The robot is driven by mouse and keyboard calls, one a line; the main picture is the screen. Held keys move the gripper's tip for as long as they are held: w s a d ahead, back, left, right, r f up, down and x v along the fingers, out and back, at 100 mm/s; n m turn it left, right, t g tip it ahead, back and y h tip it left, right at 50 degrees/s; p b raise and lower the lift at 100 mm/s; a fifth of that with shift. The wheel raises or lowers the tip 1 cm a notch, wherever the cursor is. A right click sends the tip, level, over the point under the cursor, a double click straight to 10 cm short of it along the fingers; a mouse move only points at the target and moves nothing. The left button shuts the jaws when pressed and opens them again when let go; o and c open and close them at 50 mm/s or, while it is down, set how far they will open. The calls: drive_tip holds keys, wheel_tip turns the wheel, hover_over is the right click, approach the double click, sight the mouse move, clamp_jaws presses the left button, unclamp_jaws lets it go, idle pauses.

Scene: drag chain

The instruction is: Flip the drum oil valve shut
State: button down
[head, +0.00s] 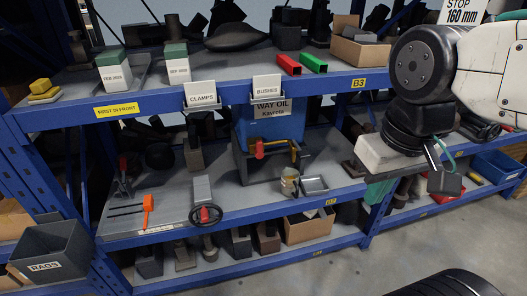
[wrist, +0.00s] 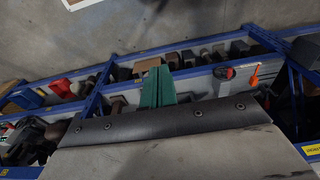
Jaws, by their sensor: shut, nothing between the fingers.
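The blue drum (head: 270,127), labelled "WAY OIL", stands on the middle shelf behind a dark tray-like holder. The handle's exact angle is too small to tell. My gripper (head: 380,192) hangs to the right of the drum, in front of the rack and apart from the valve. Its green fingers (wrist: 157,88) are together and empty in the wrist view. I cannot make out the valve in the wrist view.
A tin (head: 289,182) and a small metal frame (head: 313,186) sit right of the valve. A black handwheel (head: 206,214) is at the shelf front. "CLAMPS" (head: 201,97) and "BUSHES" (head: 267,86) bins hang above. A blue rack upright (head: 372,222) stands near my gripper. Floor (head: 400,265) in front is open.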

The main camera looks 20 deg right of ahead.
drive_tip(key=shift+w, duration=0.1)
drive_tip(key=w+d+f+m+t, duration=0.1)
drive_tip(key=w+f+m+t, duration=0.3)
drive_tip(key=w, duration=1)
drive_tip(key=w+d+f+m+t, duration=0.25)
drive_tip(key=w+f, duration=0.25)
drive_tip(key=w, duration=0.9)
drive_tip(key=w+a+f+m+t+y, duration=0.2)
drive_tip(key=w+f+m+t, duration=0.2)
drive_tip(key=f, duration=0.4)
drive_tip(key=w+a+f+m+t+y, duration=0.2)
drive_tip(key=w+f+m+t, duration=0.2)
drive_tip(key=f, duration=0.3)
drive_tip(key=shift+w+f+m+t, duration=0.35)
drive_tip(key=shift+w+f+t, duration=0.05)
drive_tip(key=shift+w+t, duration=0.4)
drive_tip(key=shift+w, duration=0.2)
